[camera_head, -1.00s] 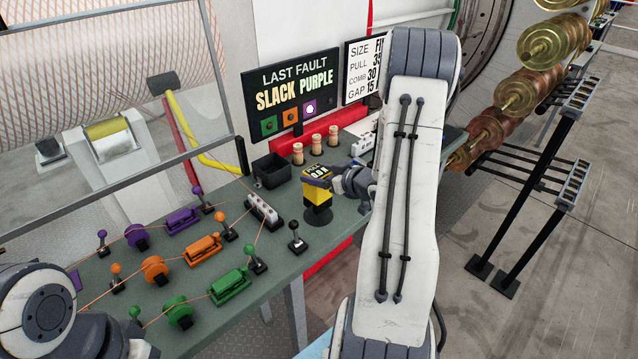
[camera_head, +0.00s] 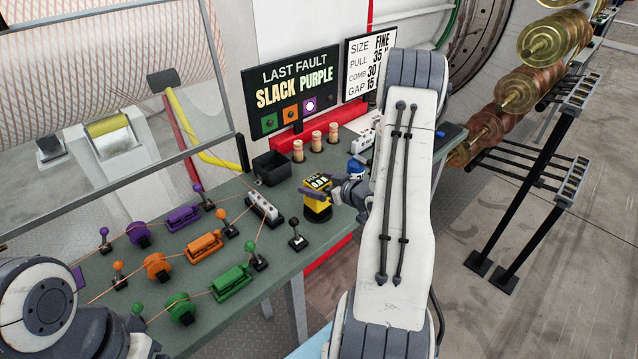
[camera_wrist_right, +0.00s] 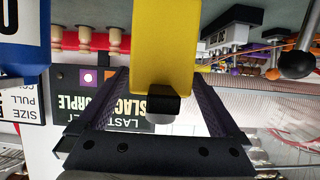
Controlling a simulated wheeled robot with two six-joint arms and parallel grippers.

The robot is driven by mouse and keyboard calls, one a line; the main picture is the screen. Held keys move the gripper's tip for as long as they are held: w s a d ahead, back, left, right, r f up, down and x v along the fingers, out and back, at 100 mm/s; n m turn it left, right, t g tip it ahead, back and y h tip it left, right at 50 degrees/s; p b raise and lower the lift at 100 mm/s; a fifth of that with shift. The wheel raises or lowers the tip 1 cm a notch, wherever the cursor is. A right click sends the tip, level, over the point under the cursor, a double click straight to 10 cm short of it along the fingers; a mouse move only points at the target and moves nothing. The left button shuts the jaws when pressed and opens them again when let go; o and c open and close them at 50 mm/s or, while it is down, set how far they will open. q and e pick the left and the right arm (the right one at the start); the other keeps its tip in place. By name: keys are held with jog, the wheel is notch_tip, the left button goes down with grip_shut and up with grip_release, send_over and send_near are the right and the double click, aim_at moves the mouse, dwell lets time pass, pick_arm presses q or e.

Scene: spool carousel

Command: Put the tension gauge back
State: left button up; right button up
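The tension gauge (camera_head: 317,204) is yellow with a black display on top, near the front edge of the green bench. It sits low at its round black stand (camera_head: 319,219), most of which it hides; I cannot tell whether it is fully seated. My right gripper (camera_head: 328,191) reaches it from the right.
A black-knobbed lever (camera_head: 297,235) and a white block (camera_head: 265,207) stand left of the gauge. Behind are a black bin (camera_head: 272,168), wooden pegs (camera_head: 316,141) and the fault sign (camera_head: 291,90). A blue-topped item (camera_head: 357,168) is close behind my right gripper. Purple, orange and green units fill the left bench.

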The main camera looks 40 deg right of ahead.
jog(key=shift+r, duration=0.2)
jog(key=a+b+v, duration=0.1)
jog(key=b+v, duration=0.2)
jog(key=v, duration=0.8)
jog(key=w+a+r+n+g+h, duration=0.1)
jog(key=w+a+n+g, duration=0.15)
jog(key=a, duration=0.65)
jog(key=w+a+r+n+g+h, duration=0.1)
jog(key=w+a+g, duration=0.25)
jog(key=a, duration=0.55)
jog(key=s+a+r+g+y, duration=0.1)
jog(key=s+a+r+g, duration=0.15)
jog(key=s+a, duration=0.75)
jog(key=s+a+f+n+g+b, duration=0.1)
jog(key=s+a+g, duration=0.1)
jog(key=s+a, duration=0.2)
jog(key=s+a+f+n+g+y+b, duration=0.1)
jog(key=s+a+n+g, duration=0.1)
jog(key=s+a, duration=0.3)
jog(key=shift+s+a+g, duration=0.35)
jog(key=shift+s+g, duration=0.1)
jog(key=shift+s, duration=1.85)
